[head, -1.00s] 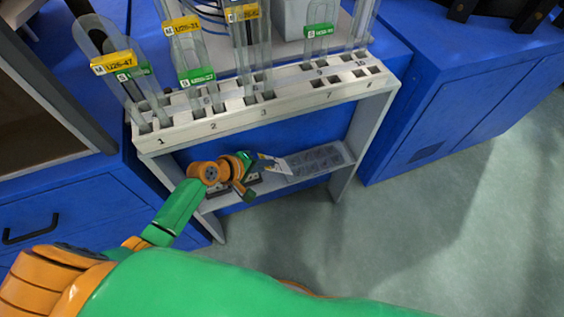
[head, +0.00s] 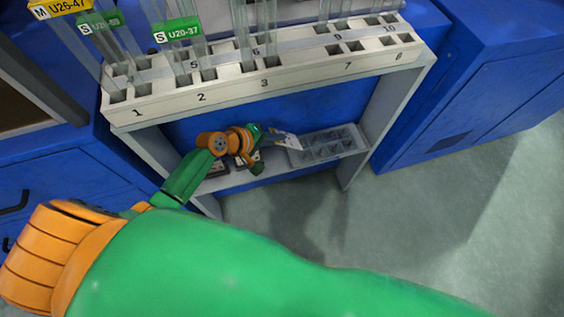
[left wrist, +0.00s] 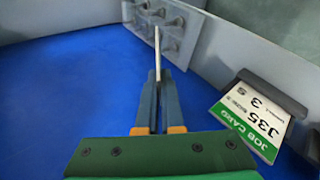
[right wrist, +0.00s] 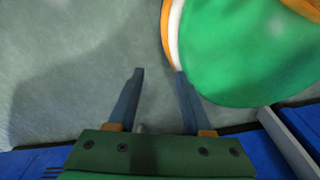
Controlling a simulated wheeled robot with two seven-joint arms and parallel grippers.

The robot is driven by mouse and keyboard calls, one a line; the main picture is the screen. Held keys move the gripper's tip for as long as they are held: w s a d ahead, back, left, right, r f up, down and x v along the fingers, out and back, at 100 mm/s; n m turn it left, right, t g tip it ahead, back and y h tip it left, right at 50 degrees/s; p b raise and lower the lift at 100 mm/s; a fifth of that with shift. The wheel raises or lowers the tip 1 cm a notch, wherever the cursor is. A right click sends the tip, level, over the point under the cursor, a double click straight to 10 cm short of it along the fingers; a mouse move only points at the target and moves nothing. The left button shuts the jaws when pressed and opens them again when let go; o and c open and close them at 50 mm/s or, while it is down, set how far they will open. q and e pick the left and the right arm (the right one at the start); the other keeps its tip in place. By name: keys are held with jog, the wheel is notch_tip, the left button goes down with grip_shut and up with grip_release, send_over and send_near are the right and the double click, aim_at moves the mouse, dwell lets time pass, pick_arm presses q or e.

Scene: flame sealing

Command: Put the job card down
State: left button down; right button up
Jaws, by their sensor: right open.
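My left gripper (head: 262,145) is low at the rack's lower shelf. In the left wrist view its fingers (left wrist: 157,88) are shut on a thin pale job card (left wrist: 157,48), seen edge-on. In the head view this card (head: 286,140) sticks out to the right, beside the grey compartment tray; whether it touches the tray is unclear. Another job card (left wrist: 252,117), white and green and reading J35, leans in a dark holder (left wrist: 268,92) right of the fingers. My right gripper (right wrist: 155,90) is open and empty above the floor.
The grey tray (head: 330,152) stands at the right of the lower shelf (head: 274,171). The white numbered rack (head: 225,90) above holds several clear tubes with yellow or green labels. Blue cabinets (head: 470,100) stand at the right; the floor (head: 450,220) in front is clear.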

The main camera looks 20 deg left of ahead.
pick_arm(q)
notch_tip(320, 180, down, 3)
jog(key=shift+r+b, duration=0.1)
jog(key=shift+b, duration=0.4)
jog(key=shift+f+b, duration=0.3)
jog(key=shift+f, duration=0.25)
jog(key=c, duration=1.2)
grip_release()
pick_arm(e)
jog(key=w+f, duration=0.1)
jog(key=d+f, duration=0.1)
jog(key=f, duration=0.1)
jog(key=shift+w+d, duration=0.15)
jog(key=shift+w, duration=0.25)
pick_arm(q)
jog(key=shift+r, duration=0.25)
jog(key=shift+p+v, duration=3.3)
jog(key=shift+v, duration=0.65)
pick_arm(e)
notch_tip(320, 180, up, 6)
jog(key=s+a, duration=0.1)
jog(key=shift+s+a, duration=0.25)
jog(key=shift+s, duration=0.15)
